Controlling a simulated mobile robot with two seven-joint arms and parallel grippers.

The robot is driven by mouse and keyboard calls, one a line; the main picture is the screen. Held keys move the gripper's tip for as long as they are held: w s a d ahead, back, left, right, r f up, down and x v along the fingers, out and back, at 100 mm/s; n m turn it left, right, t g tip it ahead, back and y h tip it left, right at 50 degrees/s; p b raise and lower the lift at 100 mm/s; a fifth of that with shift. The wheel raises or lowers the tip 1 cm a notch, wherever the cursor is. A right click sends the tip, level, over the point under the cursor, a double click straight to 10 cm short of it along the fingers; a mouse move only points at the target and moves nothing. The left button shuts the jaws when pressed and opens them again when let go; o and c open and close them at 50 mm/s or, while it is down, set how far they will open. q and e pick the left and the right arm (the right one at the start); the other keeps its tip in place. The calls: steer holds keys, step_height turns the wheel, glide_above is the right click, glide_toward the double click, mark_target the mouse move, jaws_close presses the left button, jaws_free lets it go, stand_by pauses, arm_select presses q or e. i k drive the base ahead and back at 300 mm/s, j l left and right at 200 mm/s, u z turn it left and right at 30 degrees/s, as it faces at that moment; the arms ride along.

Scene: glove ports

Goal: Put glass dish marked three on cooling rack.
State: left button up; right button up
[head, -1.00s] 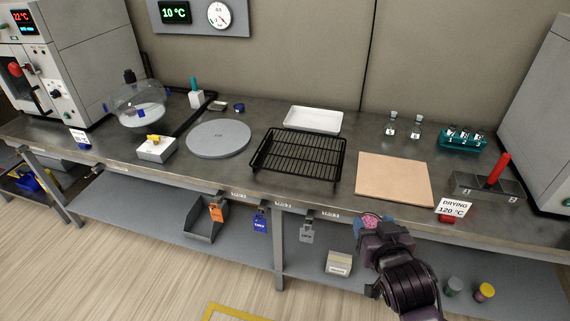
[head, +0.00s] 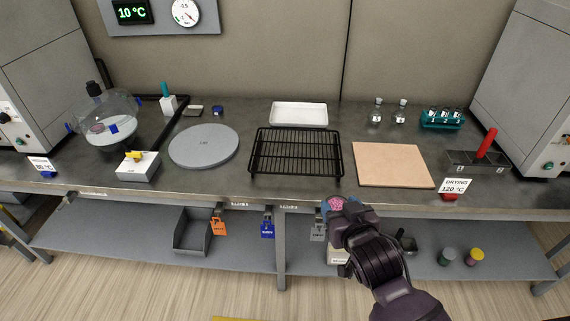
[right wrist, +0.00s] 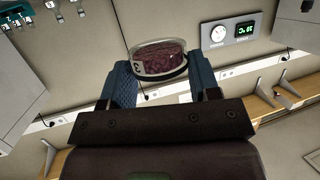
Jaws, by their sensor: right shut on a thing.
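The glass dish (right wrist: 158,59) is a small round clear dish with dark pink contents and a white label bearing a dark mark that looks like a 3. My right gripper (right wrist: 165,80) is shut on it, with a blue finger at each side. In the head view the dish (head: 337,202) shows pink at the tip of my right gripper (head: 340,208), in front of the bench's front edge. The cooling rack (head: 296,153) is a black wire rack on the bench, farther back and to the left of the gripper. Its top is bare. My left gripper is not in view.
A tan board (head: 393,165) lies right of the rack, a grey round plate (head: 204,146) left of it, and a white tray (head: 299,114) behind it. A glass dome (head: 106,122) and a metal block with a red stick (head: 477,160) stand farther out.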

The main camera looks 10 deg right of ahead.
mark_target(297, 148)
steer(key=i+j, duration=0.15)
steer(key=j, duration=0.25)
steer(key=i+j, duration=0.15)
steer(key=j, duration=0.2)
steer(key=i+j, duration=0.15)
steer(key=j, duration=0.25)
steer(key=z, duration=0.05)
